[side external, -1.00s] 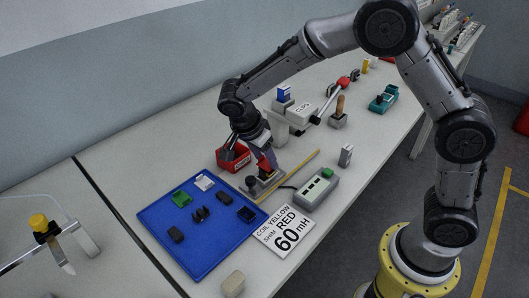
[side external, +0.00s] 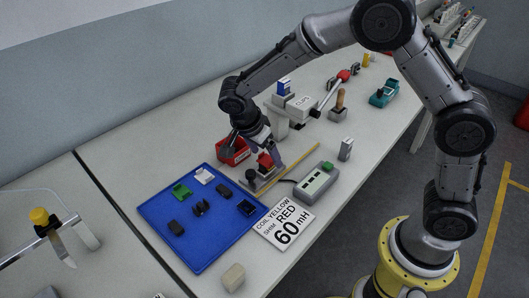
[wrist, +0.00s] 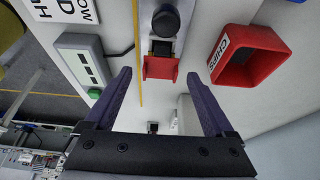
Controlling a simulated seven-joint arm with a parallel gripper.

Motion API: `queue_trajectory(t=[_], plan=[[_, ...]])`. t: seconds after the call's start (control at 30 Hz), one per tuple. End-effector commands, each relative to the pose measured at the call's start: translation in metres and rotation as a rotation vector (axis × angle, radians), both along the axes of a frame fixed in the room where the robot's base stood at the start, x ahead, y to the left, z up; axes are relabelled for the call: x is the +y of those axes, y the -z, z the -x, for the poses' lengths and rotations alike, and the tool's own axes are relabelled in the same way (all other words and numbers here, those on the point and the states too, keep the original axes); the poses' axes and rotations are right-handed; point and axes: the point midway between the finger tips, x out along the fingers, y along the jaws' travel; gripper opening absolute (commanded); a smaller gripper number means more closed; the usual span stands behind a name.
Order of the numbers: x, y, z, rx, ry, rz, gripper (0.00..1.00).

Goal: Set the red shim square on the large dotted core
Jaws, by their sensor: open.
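A red piece (side external: 265,160), which looks like the red shim, is at the fixture beside the blue tray. In the wrist view the red piece (wrist: 160,68) shows between my fingertips, next to a dark block (wrist: 161,47). My gripper (wrist: 158,73) is open, one finger on each side of the red piece, with gaps visible. In the side view my gripper (side external: 270,153) is low over the fixture and partly covers it. I cannot make out dots on any part, so I cannot tell which is the large dotted core.
The blue tray (side external: 185,248) holds several dark parts, a green part (side external: 181,191) and a white part (side external: 204,176). A red CHIPS bin (wrist: 275,70) is close to my gripper. A grey meter box (side external: 317,184), a printed card (side external: 285,224) and a yellow rod (side external: 303,163) lie nearby.

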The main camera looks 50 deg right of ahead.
Motion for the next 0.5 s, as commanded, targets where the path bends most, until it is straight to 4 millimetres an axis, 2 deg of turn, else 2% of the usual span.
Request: queue_trajectory(t=[0.27, 0.5], plan=[[0.003, -0.007, -0.001, -0.002, -0.001, 0.0, 0.88], [0.02, -0.047, -0.001, -0.006, -0.002, -0.002, 0.88]])
